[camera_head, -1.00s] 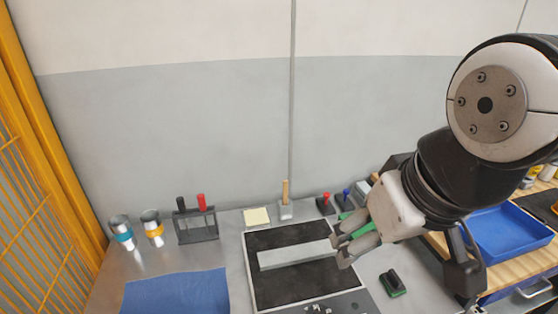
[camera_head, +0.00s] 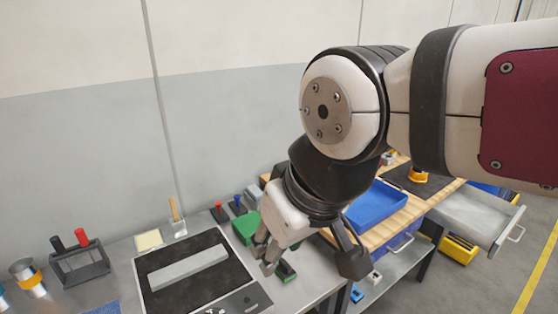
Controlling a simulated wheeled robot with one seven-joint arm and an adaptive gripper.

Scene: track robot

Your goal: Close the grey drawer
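The grey drawer (camera_head: 470,212) is at the right, pulled out from the wooden-topped bench. Its metal bar handle (camera_head: 507,240) is on its front end, and its inside looks empty from here. My gripper (camera_head: 266,256) points down over the right part of the metal table, far to the left of the drawer and not touching it. My arm crosses the upper right of the view.
A blue tray (camera_head: 375,204) lies on the wooden bench top (camera_head: 408,212). A yellow bin (camera_head: 458,249) stands on the floor below the drawer. The metal table holds a black mat with a grey bar (camera_head: 188,267). Open floor lies right of the bench.

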